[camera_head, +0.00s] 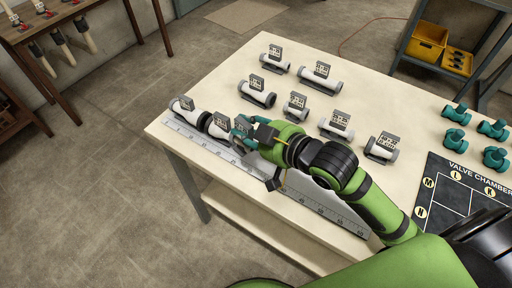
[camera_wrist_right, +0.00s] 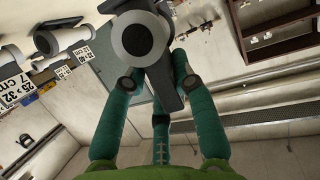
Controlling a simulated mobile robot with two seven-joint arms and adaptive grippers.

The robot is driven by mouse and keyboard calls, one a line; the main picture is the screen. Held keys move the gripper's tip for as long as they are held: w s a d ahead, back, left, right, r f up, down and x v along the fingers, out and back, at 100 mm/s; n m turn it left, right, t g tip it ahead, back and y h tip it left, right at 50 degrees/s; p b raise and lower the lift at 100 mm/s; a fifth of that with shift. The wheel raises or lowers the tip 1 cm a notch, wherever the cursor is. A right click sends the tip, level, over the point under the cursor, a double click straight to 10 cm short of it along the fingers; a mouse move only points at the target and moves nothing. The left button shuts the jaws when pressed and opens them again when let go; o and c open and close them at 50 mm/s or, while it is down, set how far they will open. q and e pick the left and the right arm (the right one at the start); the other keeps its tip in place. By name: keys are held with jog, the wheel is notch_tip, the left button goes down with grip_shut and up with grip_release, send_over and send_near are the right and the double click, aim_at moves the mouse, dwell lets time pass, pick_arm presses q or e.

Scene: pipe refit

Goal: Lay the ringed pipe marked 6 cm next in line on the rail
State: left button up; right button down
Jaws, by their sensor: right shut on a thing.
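My right gripper (camera_head: 243,128) is over the rail and shut on a pipe with dark grey end rings. The rail (camera_head: 330,206) with a scale runs along the table's near edge. A white pipe (camera_head: 186,112) lies at its left end, with another labelled pipe (camera_head: 215,126) beside it, close to my gripper. My left gripper is not in view.
Several labelled white pipes (camera_head: 322,78) lie on the table (camera_head: 225,80) behind my right arm. Several teal fittings (camera_head: 455,137) and a dark valve chamber board (camera_head: 440,180) are at the right. The rail's middle lies under my right arm. Yellow bins (camera_head: 426,42) stand beyond the table.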

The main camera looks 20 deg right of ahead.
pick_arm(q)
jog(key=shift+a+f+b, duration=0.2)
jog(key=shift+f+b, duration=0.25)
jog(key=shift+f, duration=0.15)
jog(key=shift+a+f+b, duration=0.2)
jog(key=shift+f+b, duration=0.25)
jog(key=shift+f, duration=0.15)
pick_arm(e)
jog(key=shift+w+d+f+n+g+y, duration=0.25)
jog(key=shift+w+d+f+n+y, duration=0.25)
jog(key=shift+f, duration=0.6)
jog(key=shift+w+d+f+n+g+y, duration=0.2)
jog(key=shift+w+f+n, duration=0.35)
jog(key=shift+f, duration=0.6)
jog(key=shift+w+d+f+n+g+y, duration=0.25)
jog(key=shift+w+f+n+y, duration=0.15)
jog(key=shift+w+f, duration=0.5)
jog(key=shift+s+f, duration=0.25)
jog(key=shift+f, duration=0.15)
jog(key=c, duration=1)
grip_release()
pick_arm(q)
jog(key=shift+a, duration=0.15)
